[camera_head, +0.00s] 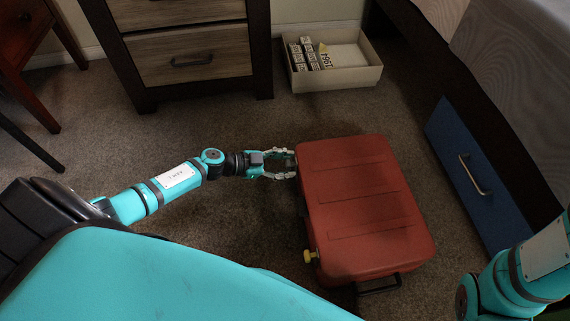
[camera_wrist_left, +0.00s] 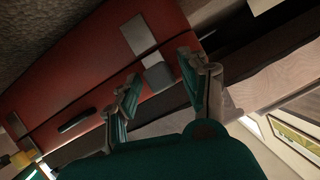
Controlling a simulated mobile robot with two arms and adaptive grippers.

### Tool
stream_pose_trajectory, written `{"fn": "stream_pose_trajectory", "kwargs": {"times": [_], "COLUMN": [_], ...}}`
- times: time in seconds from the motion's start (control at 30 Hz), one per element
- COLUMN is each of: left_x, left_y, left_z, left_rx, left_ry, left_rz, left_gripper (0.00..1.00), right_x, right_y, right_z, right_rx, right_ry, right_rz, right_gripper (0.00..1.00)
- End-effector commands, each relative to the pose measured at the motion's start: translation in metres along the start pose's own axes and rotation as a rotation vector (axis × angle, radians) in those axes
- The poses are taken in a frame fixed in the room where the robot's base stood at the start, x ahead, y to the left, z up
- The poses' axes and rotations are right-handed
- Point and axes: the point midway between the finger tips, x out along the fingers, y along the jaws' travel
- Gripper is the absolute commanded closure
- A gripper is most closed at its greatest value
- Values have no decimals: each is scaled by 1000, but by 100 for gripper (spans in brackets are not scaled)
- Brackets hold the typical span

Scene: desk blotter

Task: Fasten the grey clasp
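A closed red suitcase (camera_head: 365,210) lies flat on the carpet; its side also shows in the left wrist view (camera_wrist_left: 85,65). The grey clasp (camera_wrist_left: 158,76) is on that side, a small grey block near a flat grey plate (camera_wrist_left: 138,35). Whether the two parts engage, I cannot tell. My left gripper (camera_head: 291,164) is at the suitcase's left side, near its far corner. In the left wrist view its two fingers are spread, with the clasp between them; contact is not clear. A yellow clasp (camera_head: 310,256) sits farther along the same side. My right gripper is out of view.
A dark handle (camera_wrist_left: 77,120) is on the clasp side, and a black handle (camera_head: 380,284) is at the near end. An open box (camera_head: 345,79), a drawer cabinet (camera_head: 190,55) and a blue drawer front (camera_head: 470,180) surround the suitcase. Carpet left of it is clear.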

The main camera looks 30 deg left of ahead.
Motion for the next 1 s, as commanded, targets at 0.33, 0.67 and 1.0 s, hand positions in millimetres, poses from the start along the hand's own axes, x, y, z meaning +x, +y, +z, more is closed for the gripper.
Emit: {"fn": "stream_pose_trajectory", "kwargs": {"times": [0.33,0.67,1.0], "left_x": [0,1,9], "left_y": [0,1,6], "left_z": [0,3,22], "left_rx": [0,0,2], "left_ry": [0,-1,-1], "left_rz": [0,0,-1], "left_gripper": [100,100,100], "right_x": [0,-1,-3], "right_y": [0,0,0], "right_z": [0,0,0], "right_rx": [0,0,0], "right_ry": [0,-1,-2], "right_rz": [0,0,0], "right_gripper": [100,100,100]}}
